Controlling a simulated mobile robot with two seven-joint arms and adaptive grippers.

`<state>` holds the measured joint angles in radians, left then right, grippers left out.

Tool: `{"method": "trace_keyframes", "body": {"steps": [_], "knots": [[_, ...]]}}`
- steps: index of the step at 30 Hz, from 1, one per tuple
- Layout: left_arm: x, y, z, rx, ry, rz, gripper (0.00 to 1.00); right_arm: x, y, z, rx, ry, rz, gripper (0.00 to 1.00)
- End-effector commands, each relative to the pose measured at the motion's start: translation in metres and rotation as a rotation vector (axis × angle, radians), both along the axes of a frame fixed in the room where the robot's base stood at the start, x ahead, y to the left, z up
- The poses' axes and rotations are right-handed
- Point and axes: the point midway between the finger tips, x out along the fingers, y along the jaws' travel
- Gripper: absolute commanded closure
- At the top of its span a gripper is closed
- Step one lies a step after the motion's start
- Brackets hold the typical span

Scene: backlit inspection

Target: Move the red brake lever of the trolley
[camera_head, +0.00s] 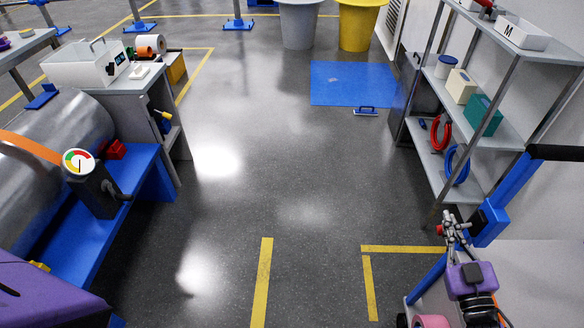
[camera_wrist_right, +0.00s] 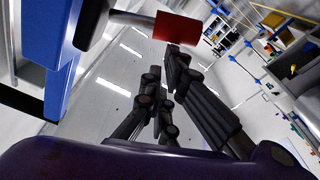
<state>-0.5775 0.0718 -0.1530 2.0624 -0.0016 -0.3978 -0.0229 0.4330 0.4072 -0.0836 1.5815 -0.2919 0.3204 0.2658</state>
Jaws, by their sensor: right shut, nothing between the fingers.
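The trolley's blue frame (camera_head: 515,190) stands at the right in the head view, with a black handle on top. Its blue post (camera_wrist_right: 62,70) fills the upper left of the right wrist view. The red brake lever (camera_wrist_right: 176,28) sticks out from the post on a grey rod at the top of that view. My right gripper (camera_head: 452,228) is shut and empty beside the post. In the wrist view its fingertips (camera_wrist_right: 166,62) are just below the red end; I cannot tell if they touch it. My left gripper is out of view.
A grey shelf rack (camera_head: 510,125) stands behind the trolley at the right. A blue bench (camera_head: 120,195) with a metal drum and gauge stands at the left. The floor between is clear, with yellow tape lines (camera_head: 262,280) and a blue mat (camera_head: 350,82) further back.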

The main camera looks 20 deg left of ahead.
Motion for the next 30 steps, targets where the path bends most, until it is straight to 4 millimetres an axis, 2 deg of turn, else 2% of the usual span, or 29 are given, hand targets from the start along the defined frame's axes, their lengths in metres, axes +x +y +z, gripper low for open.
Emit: {"method": "trace_keyframes", "body": {"steps": [2,12,30], "knots": [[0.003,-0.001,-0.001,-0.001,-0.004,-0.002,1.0,0.0,0.001,-0.005,-0.043,-0.014,0.0,1.0],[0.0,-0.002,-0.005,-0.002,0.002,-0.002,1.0,-0.001,0.002,-0.013,-0.04,-0.014,0.0,1.0],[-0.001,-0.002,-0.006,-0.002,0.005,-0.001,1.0,0.0,0.002,-0.013,-0.037,-0.015,0.0,1.0]]}}
